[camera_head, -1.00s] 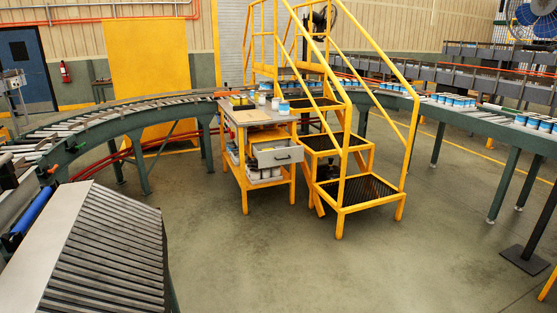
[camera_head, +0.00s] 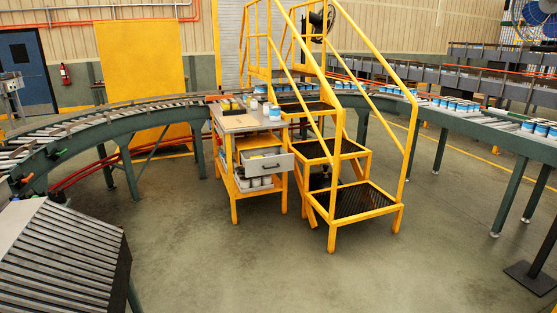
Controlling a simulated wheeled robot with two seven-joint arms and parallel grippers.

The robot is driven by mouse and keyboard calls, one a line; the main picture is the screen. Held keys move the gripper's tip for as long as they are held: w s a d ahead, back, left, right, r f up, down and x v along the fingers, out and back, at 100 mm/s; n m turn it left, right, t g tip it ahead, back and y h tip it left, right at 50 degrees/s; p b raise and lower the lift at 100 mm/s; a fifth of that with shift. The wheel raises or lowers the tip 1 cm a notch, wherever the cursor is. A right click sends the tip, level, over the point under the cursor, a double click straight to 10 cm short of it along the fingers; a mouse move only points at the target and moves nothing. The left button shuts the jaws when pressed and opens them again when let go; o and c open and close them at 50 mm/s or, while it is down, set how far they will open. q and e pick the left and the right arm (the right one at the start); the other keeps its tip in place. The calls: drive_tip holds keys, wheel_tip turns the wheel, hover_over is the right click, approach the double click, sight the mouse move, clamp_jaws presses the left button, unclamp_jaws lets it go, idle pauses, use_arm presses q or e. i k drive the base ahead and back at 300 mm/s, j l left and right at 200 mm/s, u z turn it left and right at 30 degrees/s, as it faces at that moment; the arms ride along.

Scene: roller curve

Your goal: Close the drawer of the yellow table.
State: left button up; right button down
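The yellow table (camera_head: 234,207) stands near the middle of the head view, with a grey top (camera_head: 232,124) and a lower shelf. Its grey drawer (camera_head: 270,166) is pulled out toward the front right, and its inside partly shows from above. The drawer front has a dark handle. Cans and small containers stand on the table top, and more white containers sit on the lower shelf. Neither of my grippers is in view. The table is some distance ahead across open floor.
Yellow stairs with railings (camera_head: 353,203) stand close to the table's right side. A curved roller conveyor (camera_head: 110,126) runs behind and to the left. A slatted roller section (camera_head: 65,255) is at near left. Open floor (camera_head: 240,270) lies in front. A dark post base (camera_head: 530,277) is at right.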

sight(284, 161)
drive_tip(key=i+l, duration=0.15)
drive_tip(key=i, duration=0.3)
drive_tip(key=i+l, duration=0.15)
drive_tip(key=i, duration=0.3)
drive_tip(key=i+l, duration=0.15)
drive_tip(key=i, duration=0.35)
drive_tip(key=i+j, duration=0.3)
drive_tip(key=i, duration=0.25)
drive_tip(key=i+j, duration=0.3)
drive_tip(key=i, duration=0.25)
drive_tip(key=i+j, duration=0.35)
drive_tip(key=i, duration=0.2)
drive_tip(key=i+j, duration=0.3)
drive_tip(key=i, duration=0.25)
